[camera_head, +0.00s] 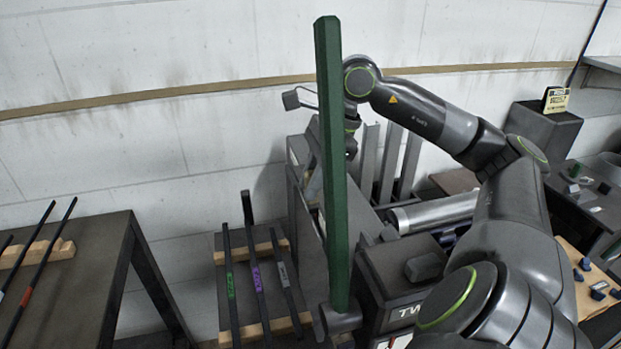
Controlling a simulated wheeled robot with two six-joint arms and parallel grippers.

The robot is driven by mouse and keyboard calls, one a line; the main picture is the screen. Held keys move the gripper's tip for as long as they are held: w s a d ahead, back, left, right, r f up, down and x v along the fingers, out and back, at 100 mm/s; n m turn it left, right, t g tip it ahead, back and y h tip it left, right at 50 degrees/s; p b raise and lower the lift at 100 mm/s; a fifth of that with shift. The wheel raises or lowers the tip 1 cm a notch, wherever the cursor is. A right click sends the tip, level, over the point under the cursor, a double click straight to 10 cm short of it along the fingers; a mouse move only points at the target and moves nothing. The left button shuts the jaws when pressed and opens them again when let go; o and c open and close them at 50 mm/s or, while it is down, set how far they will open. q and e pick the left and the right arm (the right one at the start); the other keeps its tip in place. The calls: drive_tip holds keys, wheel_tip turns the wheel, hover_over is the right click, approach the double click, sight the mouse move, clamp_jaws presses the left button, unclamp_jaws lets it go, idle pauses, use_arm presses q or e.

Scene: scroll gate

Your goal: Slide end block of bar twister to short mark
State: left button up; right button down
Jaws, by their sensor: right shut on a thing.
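The bar twister (395,262) is a dark machine with a partly hidden "TW" label, and its bed runs away toward the wall. A long green bar (331,170) rises from a grey hub (340,319) at its near end, tilted slightly left. My right gripper (340,150) is at the far end of the bed, behind the green bar. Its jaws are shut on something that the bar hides. I cannot make out the end block or the short mark. A small grey block on a thin frame (291,99) shows left of the bar. My left gripper is out of view.
A dark table (95,235) with rods on a wooden rest stands at left. A bench (585,205) is at right.

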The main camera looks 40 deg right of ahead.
drive_tip(key=c, duration=1.4)
unclamp_jaws()
drive_tip(key=shift+o, duration=0.8)
drive_tip(key=v, duration=1.7)
drive_tip(key=shift+r+p, duration=0.25)
drive_tip(key=shift+p, duration=0.15)
drive_tip(key=shift+f, duration=0.1)
